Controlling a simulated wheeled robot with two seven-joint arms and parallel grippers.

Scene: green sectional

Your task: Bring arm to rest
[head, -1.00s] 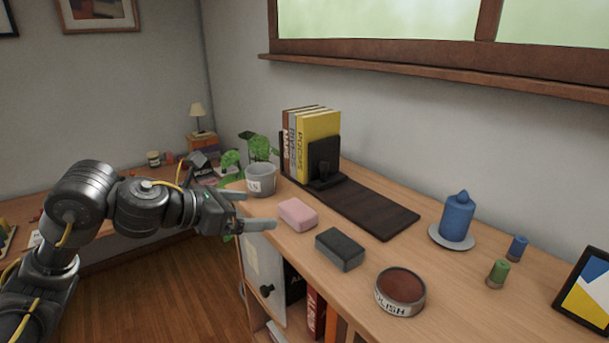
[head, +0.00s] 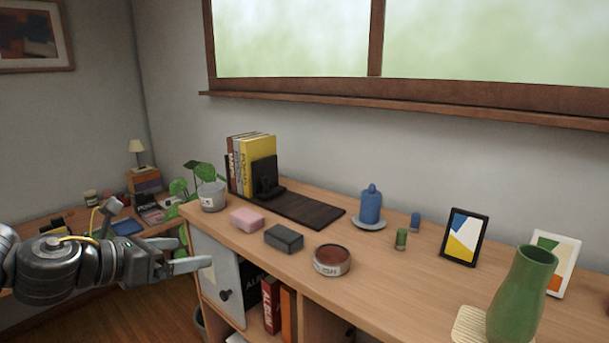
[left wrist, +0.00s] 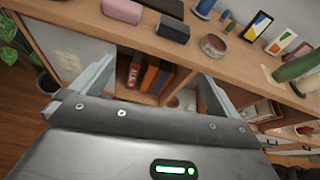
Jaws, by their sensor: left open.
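My left gripper (head: 194,255) is at the left of the head view, in front of the shelf unit and a little below its top. Its two fingers are apart and nothing is between them. The left wrist view also shows the left gripper (left wrist: 150,85) with its fingers spread, facing the open shelf with books. My right gripper is in neither view.
The shelf top (head: 410,282) holds a pink block (head: 247,219), a dark block (head: 284,238), a polish tin (head: 332,260), a blue candle (head: 371,206), picture frames and a green vase (head: 521,297). A plant pot (head: 212,196) stands at its left end.

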